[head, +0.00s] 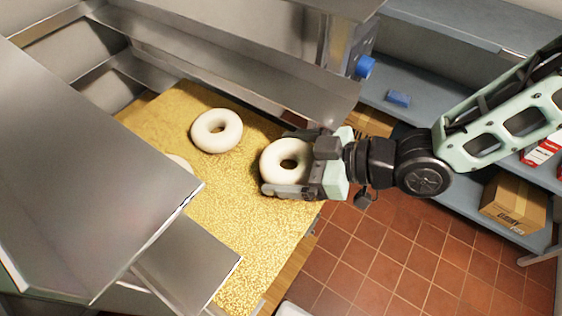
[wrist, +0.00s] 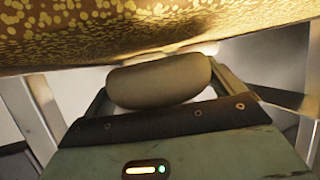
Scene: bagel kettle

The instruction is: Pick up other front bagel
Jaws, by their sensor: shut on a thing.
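A pale ring-shaped bagel (head: 271,162) sits between the fingers of my gripper (head: 284,164) at the right side of the grainy yellow board. My gripper is shut on this bagel. In the wrist view the held bagel (wrist: 160,82) lies across between the fingers, close to the speckled yellow surface (wrist: 130,30). I cannot tell whether it touches that surface. A second whole bagel (head: 205,133) lies on the yellow board (head: 235,230), left of my gripper and apart from it. A third bagel (head: 180,161) is mostly hidden behind a metal panel.
A steel panel (head: 100,190) covers the left foreground. A steel ledge (head: 230,60) runs behind the board. At the right, a blue-grey shelf holds a cardboard box (head: 513,203) and a small blue item (head: 398,98). Tiled floor (head: 390,260) is open at lower right.

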